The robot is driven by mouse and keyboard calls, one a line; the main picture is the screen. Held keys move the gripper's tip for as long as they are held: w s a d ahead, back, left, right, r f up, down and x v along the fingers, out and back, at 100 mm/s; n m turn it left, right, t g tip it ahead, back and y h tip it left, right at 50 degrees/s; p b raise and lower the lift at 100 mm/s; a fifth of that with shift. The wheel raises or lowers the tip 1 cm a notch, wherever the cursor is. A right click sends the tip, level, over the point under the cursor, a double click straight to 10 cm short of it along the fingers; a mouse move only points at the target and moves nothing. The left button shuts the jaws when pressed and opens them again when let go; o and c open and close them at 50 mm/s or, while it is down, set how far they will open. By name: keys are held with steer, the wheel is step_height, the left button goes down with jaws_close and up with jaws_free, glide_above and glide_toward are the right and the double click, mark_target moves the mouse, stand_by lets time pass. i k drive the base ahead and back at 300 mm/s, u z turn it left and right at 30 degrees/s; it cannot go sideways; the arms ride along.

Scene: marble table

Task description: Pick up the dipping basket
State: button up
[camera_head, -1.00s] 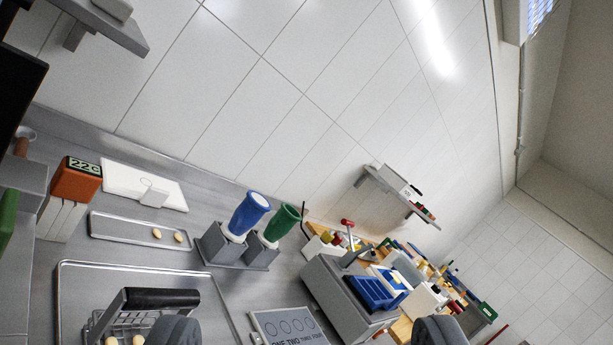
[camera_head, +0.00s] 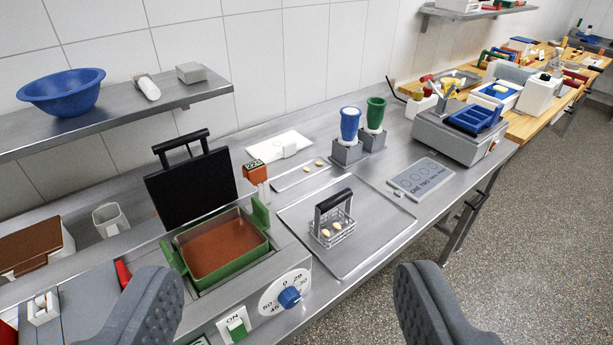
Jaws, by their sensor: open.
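The dipping basket (camera_head: 336,229) is a small wire basket with a tall black handle (camera_head: 333,201). It stands upright on the large metal tray (camera_head: 375,238) in the middle of the picture, with a few pale oval pieces inside. My gripper (camera_head: 285,300) shows as two dark grey fingers at the bottom edge, set wide apart. It is open and empty. The basket lies beyond the fingers, between them in the picture, and is not touched.
A green fryer-like vat (camera_head: 222,247) with brown contents and a raised black lid (camera_head: 190,190) stands left of the tray. Its timer dial (camera_head: 287,295) is in front. Blue (camera_head: 349,125) and green (camera_head: 375,114) cups stand behind. A numbered plate (camera_head: 421,178) lies right.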

mark_target(324, 207)
steer(key=u, duration=0.4)
steer(key=k, duration=1.25)
steer(key=z, duration=0.4)
steer(key=i, duration=0.5)
steer(key=z, duration=0.65)
steer(key=i, duration=2.15)
steer(key=u, duration=0.75)
